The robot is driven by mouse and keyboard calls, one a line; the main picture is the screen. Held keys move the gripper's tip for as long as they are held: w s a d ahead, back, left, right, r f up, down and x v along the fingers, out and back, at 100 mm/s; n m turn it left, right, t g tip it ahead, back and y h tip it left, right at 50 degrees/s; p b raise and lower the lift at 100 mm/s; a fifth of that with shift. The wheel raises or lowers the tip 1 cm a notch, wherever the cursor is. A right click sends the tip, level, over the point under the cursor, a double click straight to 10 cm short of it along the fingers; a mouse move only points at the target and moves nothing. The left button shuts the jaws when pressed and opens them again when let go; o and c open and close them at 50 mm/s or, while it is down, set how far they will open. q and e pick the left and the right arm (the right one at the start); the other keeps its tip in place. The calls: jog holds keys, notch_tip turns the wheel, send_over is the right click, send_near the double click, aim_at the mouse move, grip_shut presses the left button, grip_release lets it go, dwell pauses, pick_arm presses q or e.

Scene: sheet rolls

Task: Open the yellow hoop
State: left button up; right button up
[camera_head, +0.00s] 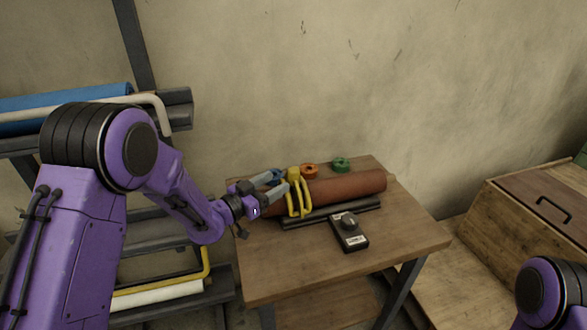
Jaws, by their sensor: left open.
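The yellow hoop (292,177) stands at the left part of a reddish-brown roll (345,187) on the small wooden table. Its two yellow bars come down over the roll's near side; I cannot tell whether it is closed at the back. My left gripper (281,182) is open, its grey fingers pointing right at the hoop from the left. The fingertips are close to the hoop, and I cannot tell whether they touch it. They partly hide the roll's left end. Of my right arm only a purple link shows at the lower right; its gripper is out of view.
A black device with a knob (351,238) lies in front. The table (290,270) is clear at front. A rack stands left, a wooden chest (520,225) right.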

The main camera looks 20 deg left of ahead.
aim_at(289, 175)
pick_arm(q)
jog(key=w+d, duration=0.1)
jog(key=w+d+p, duration=0.1)
jog(key=w+d, duration=0.1)
jog(key=shift+w+r, duration=0.2)
jog(key=shift+r, duration=0.15)
jog(key=w, duration=0.2)
jog(key=w+d, duration=0.1)
jog(key=shift+w+d+f, duration=0.1)
jog(key=shift+w+f, duration=0.05)
jog(key=shift+f, duration=0.25)
jog(key=shift+s+r, duration=0.1)
jog(key=shift+s, duration=0.1)
jog(key=shift+w, duration=0.1)
grip_shut()
jog(key=shift+p, duration=0.3)
